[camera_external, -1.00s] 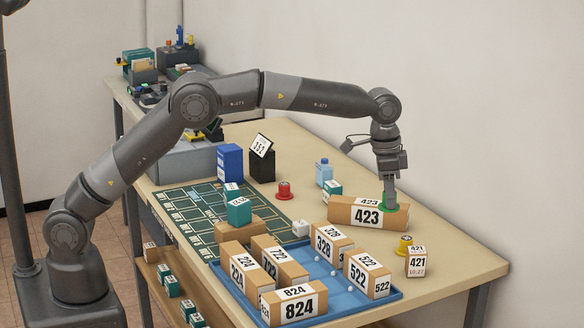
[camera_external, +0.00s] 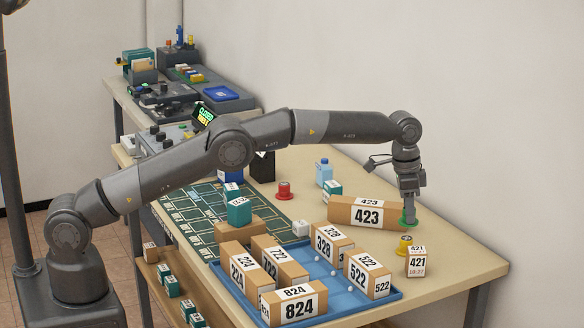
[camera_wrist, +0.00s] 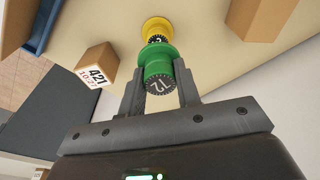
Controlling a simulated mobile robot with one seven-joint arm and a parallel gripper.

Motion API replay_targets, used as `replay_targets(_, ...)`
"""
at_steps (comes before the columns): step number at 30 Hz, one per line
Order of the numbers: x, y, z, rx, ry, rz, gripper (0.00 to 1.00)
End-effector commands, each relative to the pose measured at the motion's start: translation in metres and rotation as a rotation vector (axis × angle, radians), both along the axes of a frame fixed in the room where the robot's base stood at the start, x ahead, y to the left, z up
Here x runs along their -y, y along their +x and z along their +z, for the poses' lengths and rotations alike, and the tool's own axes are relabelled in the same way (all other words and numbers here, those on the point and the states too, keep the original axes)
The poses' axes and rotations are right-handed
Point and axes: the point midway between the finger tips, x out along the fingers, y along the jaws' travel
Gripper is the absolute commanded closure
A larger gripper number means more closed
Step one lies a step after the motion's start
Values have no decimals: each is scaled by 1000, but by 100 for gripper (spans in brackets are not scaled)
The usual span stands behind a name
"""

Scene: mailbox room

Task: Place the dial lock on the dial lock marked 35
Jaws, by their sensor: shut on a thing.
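My gripper (camera_wrist: 158,92) is shut on a green dial lock (camera_wrist: 158,66), whose dark dial face looks like it reads 12. In the external view the green lock (camera_external: 408,222) shows at the fingertips, just right of the 423 box. A yellow dial lock (camera_external: 404,245) stands on the table just in front of it. The yellow lock (camera_wrist: 157,29) also shows in the wrist view, right beyond the green one; its number is too small to read. A red dial lock (camera_external: 284,190) stands farther left, its number unreadable.
The long 423 box (camera_external: 340,213) is close left of my gripper. The 421 box (camera_external: 417,262) stands near the yellow lock. A blue tray (camera_external: 390,299) with several numbered boxes fills the front.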

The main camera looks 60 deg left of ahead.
Motion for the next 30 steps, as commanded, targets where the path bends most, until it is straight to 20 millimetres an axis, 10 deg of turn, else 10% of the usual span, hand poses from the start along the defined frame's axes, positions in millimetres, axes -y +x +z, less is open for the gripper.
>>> replay_targets(21,0,0,-43,-1,0,0,94)
replay_targets(22,0,0,-43,0,-1,0,68)
replay_targets(30,0,0,-43,0,-1,0,48)
